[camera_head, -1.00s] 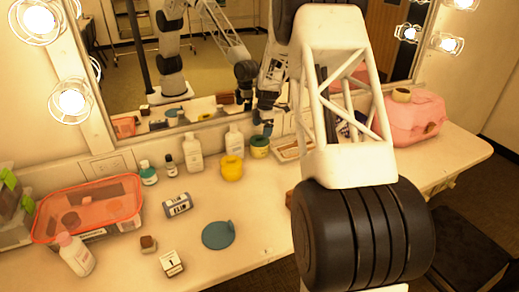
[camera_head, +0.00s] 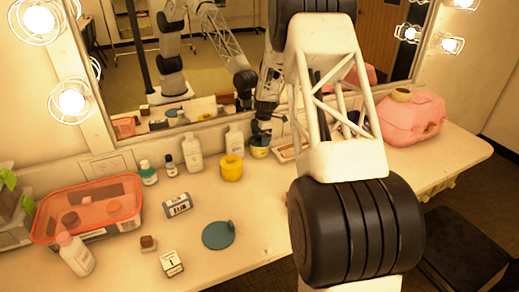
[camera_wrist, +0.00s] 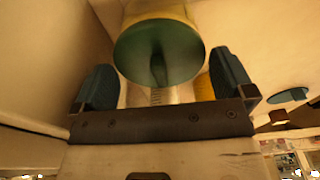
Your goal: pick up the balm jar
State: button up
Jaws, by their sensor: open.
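The balm jar, a pale yellow jar with a dark green lid (camera_head: 259,142), stands at the back of the counter near the mirror, right of a yellow container (camera_head: 231,168). In the head view my gripper (camera_head: 261,129) is just above the jar and partly covers its top. In the wrist view the green lid (camera_wrist: 160,50) lies between the two dark fingers of my open gripper (camera_wrist: 163,82), with gaps showing on both sides. The jar's body is mostly hidden behind the lid there.
White bottles (camera_head: 192,155) stand along the wall to the left. A small tray (camera_head: 290,152) lies close on the right, partly behind my arm. A pink case (camera_head: 412,118) is at far right.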

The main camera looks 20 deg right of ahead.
jog(key=shift+a+f, duration=0.2)
jog(key=shift+f, duration=1.2)
jog(key=c, duration=1.7)
jog(key=shift+r, duration=0.1)
jog(key=shift+r, duration=1.55)
jog(key=shift+s+r, duration=0.2)
jog(key=s+a, duration=0.1)
jog(key=s, duration=0.4)
jog(key=s+a+r, duration=0.1)
jog(key=s, duration=0.4)
jog(key=s+a, duration=0.2)
jog(key=s, duration=0.3)
jog(key=shift+a+r, duration=0.1)
jog(key=shift+r, duration=0.05)
